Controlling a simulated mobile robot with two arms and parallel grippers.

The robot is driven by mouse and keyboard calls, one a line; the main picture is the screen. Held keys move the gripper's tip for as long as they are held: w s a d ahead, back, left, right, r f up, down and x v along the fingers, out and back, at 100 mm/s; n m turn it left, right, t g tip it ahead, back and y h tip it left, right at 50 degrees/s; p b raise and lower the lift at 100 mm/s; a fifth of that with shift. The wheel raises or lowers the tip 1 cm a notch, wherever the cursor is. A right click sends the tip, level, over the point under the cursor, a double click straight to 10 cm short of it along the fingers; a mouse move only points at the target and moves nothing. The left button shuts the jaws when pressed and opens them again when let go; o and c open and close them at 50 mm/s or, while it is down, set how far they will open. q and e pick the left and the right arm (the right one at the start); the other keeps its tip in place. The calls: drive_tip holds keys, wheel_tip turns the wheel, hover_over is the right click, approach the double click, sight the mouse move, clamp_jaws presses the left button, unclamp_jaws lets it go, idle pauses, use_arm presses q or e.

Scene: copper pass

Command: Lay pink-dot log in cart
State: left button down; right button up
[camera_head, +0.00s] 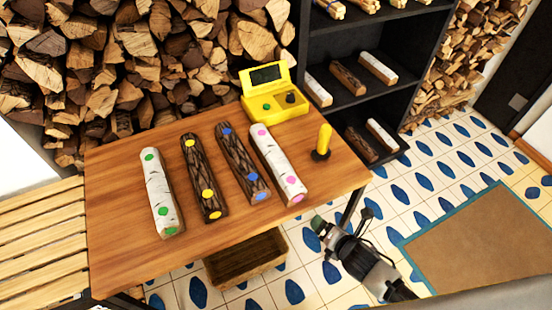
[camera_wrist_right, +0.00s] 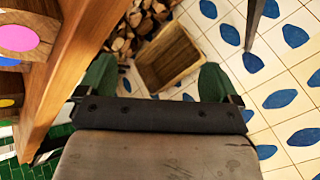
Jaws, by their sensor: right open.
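The pink-dot log (camera_head: 275,160) is pale birch with pink dots near its ends. It lies on the wooden table (camera_head: 115,245), rightmost of several logs. In the right wrist view, a pink dot shows on a log end (camera_wrist_right: 18,38) at the left edge. My right gripper (camera_head: 343,219) is open and empty, off the table's front right side and apart from the log. Its green fingers (camera_wrist_right: 156,80) are spread in the wrist view. My left gripper is not in view. I cannot clearly identify a cart.
Logs with green (camera_head: 157,195), yellow (camera_head: 201,175) and blue dots (camera_head: 240,160) lie left of the pink-dot log. A yellow device (camera_head: 262,112) and a yellow-handled tool (camera_head: 324,140) stand behind and right. A wooden box (camera_head: 245,262) is below the table.

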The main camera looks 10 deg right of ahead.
sight(294, 186)
drive_tip(key=a+r+n+t+y, duration=0.1)
drive_tip(key=a+r+n, duration=0.2)
drive_tip(key=r+n, duration=0.3)
drive_tip(key=a+r+n+t+y, duration=0.1)
drive_tip(key=a+r+n+y, duration=0.2)
drive_tip(key=r, duration=0.5)
drive_tip(key=shift+n+h, duration=0.3)
drive_tip(key=shift+h, duration=0.3)
drive_tip(key=x, duration=0.3)
drive_tip(key=p+x, duration=0.1)
drive_tip(key=x, duration=0.7)
drive_tip(key=shift+w+d, duration=0.15)
drive_tip(key=shift+d, duration=0.2)
drive_tip(key=shift+c, duration=0.2)
